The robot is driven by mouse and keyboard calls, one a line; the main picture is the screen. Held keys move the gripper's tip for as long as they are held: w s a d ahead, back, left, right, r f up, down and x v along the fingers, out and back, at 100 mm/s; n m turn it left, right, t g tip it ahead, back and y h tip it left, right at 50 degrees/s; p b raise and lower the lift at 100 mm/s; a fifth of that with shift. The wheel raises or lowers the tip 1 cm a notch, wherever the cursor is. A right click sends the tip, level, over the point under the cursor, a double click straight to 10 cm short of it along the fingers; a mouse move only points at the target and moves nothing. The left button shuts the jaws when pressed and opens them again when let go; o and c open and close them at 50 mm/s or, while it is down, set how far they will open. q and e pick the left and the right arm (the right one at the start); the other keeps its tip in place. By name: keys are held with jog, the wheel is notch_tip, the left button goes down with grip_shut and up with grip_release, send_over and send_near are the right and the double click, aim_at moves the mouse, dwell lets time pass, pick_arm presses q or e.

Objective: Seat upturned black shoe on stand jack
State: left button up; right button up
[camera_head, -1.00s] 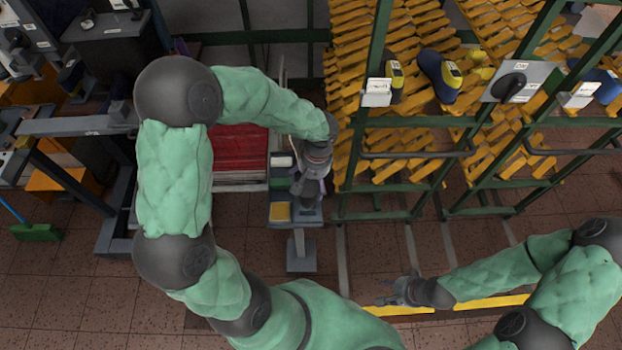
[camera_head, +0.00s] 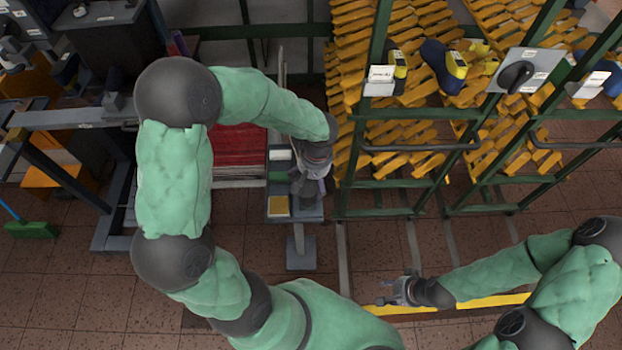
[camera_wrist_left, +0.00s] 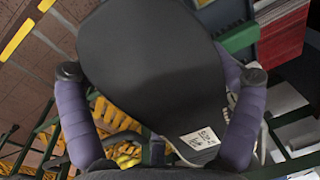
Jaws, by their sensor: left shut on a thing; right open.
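My left gripper (camera_head: 312,188) is over the small grey stand (camera_head: 300,252) left of the rack; my wrist hides most of what it holds. In the left wrist view the purple fingers (camera_wrist_left: 160,74) are on either side of a broad, smooth black shoe (camera_wrist_left: 150,50), which carries a white written label near its lower end. The shoe fills the middle of that view and hides what is behind it, so I cannot tell whether it touches the jack. My right gripper (camera_head: 400,291) is open and empty, low over the floor.
A green-framed rack with yellow slats (camera_head: 405,147) stands close on the right, holding blue-and-yellow lasts (camera_head: 445,65). A black piece (camera_head: 516,75) sits on a grey labelled plate there. A red stack (camera_head: 240,150) lies left of the stand.

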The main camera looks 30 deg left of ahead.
pick_arm(q)
jog(key=shift+f, duration=0.1)
dwell(0.7)
jog(key=o, duration=1.4)
jog(key=r, duration=0.8)
jog(key=d+r, duration=0.1)
jog(key=r, duration=0.3)
jog(key=shift+w, duration=0.2)
